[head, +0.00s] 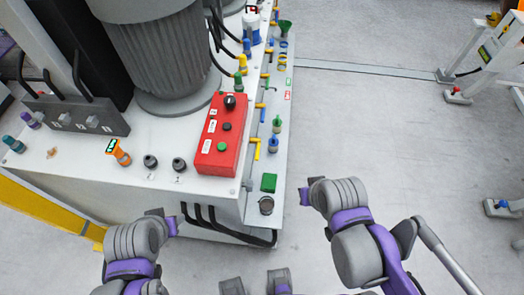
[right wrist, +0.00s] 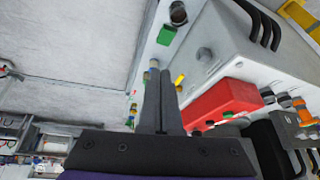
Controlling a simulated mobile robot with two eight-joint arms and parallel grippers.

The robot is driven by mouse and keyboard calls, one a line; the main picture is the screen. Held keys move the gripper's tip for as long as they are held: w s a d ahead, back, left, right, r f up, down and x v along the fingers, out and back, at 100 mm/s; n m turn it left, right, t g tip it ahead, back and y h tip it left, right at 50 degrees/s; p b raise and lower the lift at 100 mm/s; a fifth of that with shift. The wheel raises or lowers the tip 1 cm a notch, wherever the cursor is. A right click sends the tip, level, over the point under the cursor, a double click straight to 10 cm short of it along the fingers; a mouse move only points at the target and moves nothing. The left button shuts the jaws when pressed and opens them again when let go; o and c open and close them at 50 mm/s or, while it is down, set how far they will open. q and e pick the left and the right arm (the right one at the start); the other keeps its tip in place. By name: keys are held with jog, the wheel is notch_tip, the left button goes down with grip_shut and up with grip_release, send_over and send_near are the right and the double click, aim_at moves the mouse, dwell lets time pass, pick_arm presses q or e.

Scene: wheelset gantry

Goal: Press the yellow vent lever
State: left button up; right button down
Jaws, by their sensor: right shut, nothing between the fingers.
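Several small yellow levers line the right side of the white machine. The nearest yellow lever (head: 257,149) is right of the red control box, and another yellow lever (head: 261,106) is farther back. I cannot tell by label which is the vent lever. A yellow lever (right wrist: 179,82) also shows in the right wrist view, just right of the fingertips and apart from them in the picture. My right gripper (head: 304,191) is right of the machine's near corner; its fingers (right wrist: 155,70) are together and empty. My left gripper (head: 172,225) is before the machine's front, its fingers too small to read.
The red control box (head: 221,135) stands on the machine top (head: 185,130). A green block (head: 269,182) and a dark round knob (head: 266,205) are on the side ledge near my right gripper. Black hoses (head: 225,229) curve around the near corner.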

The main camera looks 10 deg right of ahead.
pick_arm(q)
notch_tip(320, 180, down, 19)
jog(key=s+b, duration=0.1)
jog(key=b, duration=1.5)
jog(key=shift+s+g, duration=0.3)
jog(key=shift+g, duration=0.1)
pick_arm(e)
jog(key=w+d+f+m+g+y, duration=0.1)
jog(key=w+d+f+m+y, duration=0.2)
jog(key=w+f+m+y, duration=0.8)
jog(key=w+f+m, duration=0.8)
jog(key=w+m, duration=0.1)
jog(key=w, duration=0.2)
jog(key=shift+w+d+f+m, duration=0.15)
jog(key=shift+w+f+m, duration=0.1)
jog(key=shift+f+m, duration=0.15)
pick_arm(q)
jog(key=shift+r, duration=0.1)
pick_arm(e)
jog(key=s+b+x, duration=0.1)
jog(key=b+x, duration=0.1)
jog(key=x, duration=0.8)
pick_arm(q)
jog(key=shift+f, duration=0.9)
pick_arm(e)
jog(key=shift+g, duration=0.3)
jog(key=r, duration=0.2)
jog(key=w+r, duration=0.1)
jog(key=r, duration=0.1)
jog(key=shift+a, duration=0.4)
